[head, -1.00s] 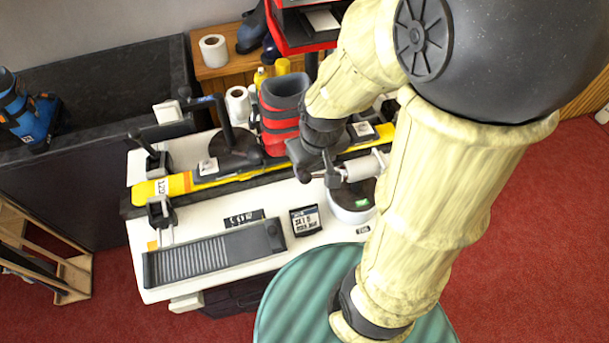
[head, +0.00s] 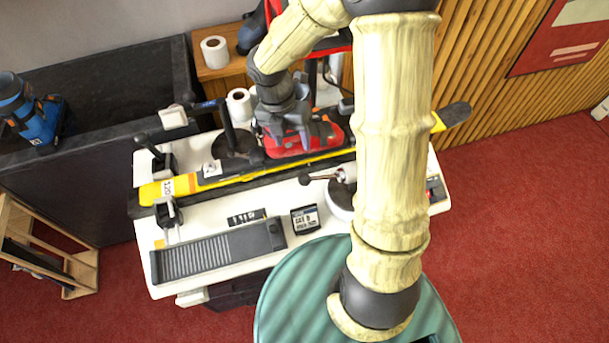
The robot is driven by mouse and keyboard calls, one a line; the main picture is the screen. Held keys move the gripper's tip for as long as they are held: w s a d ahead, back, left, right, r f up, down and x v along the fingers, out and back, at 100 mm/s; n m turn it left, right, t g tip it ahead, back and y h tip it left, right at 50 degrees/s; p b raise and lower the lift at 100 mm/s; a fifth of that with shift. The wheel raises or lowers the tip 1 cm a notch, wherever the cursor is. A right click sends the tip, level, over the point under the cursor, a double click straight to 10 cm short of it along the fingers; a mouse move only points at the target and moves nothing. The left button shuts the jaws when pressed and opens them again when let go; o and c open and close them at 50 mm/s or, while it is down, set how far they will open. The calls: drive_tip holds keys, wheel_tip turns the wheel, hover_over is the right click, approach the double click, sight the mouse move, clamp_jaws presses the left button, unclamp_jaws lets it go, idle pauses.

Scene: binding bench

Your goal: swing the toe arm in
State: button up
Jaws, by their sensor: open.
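My gripper (head: 291,135) is open, pointing down over the red boot (head: 329,137) on the bench. It hides most of the boot, and I cannot tell whether the fingers touch it. Left of it, a black upright post stands on a round black base (head: 232,142), with a blue-tipped lever beside it. In front, a short arm with a dark knob (head: 305,180) juts left from a pale cylinder partly hidden by my arm. I cannot tell which of these is the toe arm. The yellow ski (head: 190,186) lies lengthwise along the bench.
Black clamps (head: 166,212) stand at the ski's left end. A ridged dark tray (head: 215,255) and a small display (head: 305,219) occupy the bench front. A paper roll (head: 239,104) stands behind. A dark bin wall (head: 80,195) stands left.

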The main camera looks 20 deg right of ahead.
sight(303, 175)
drive_tip(key=shift+n, duration=0.3)
drive_tip(key=d+f, duration=0.1)
drive_tip(key=f, duration=0.4)
drive_tip(key=s+d+f, duration=0.1)
drive_tip(key=f, duration=1.1)
drive_tip(key=shift+s+d, duration=0.35)
drive_tip(key=shift+d, duration=0.05)
drive_tip(key=shift+c, duration=0.2)
clamp_jaws()
